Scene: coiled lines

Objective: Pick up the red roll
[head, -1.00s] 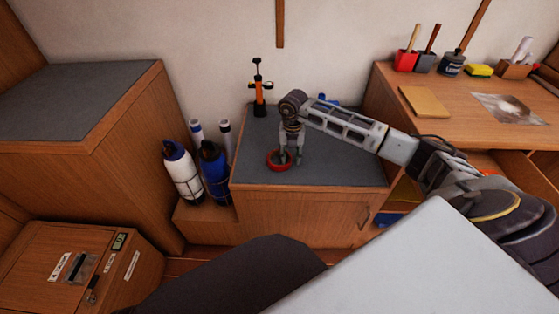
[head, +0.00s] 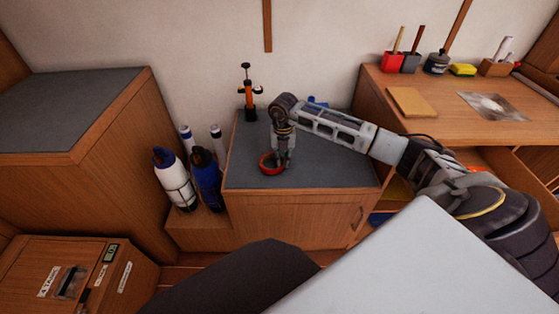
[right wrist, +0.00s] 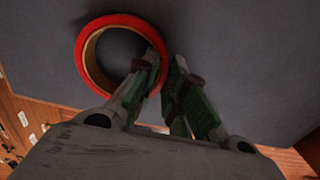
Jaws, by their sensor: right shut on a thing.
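The red roll (head: 268,171), a ring with a tan inner face, is at the front left of the low cabinet's grey top (head: 330,172). My right gripper (head: 284,159) points down at the roll's right side and is shut on its wall. In the right wrist view the roll (right wrist: 81,58) is at upper left, with the right gripper's fingers (right wrist: 163,72) at its right edge. One finger overlaps the ring and the other is outside it. I cannot tell whether the roll touches the top. My left gripper is not in view.
An orange pump (head: 248,97) stands at the back left of the cabinet top. White and blue bottles (head: 175,182) stand left of the cabinet. A higher desk (head: 450,100) with a red cup (head: 391,60) is at right. The grey top around the roll is mostly clear.

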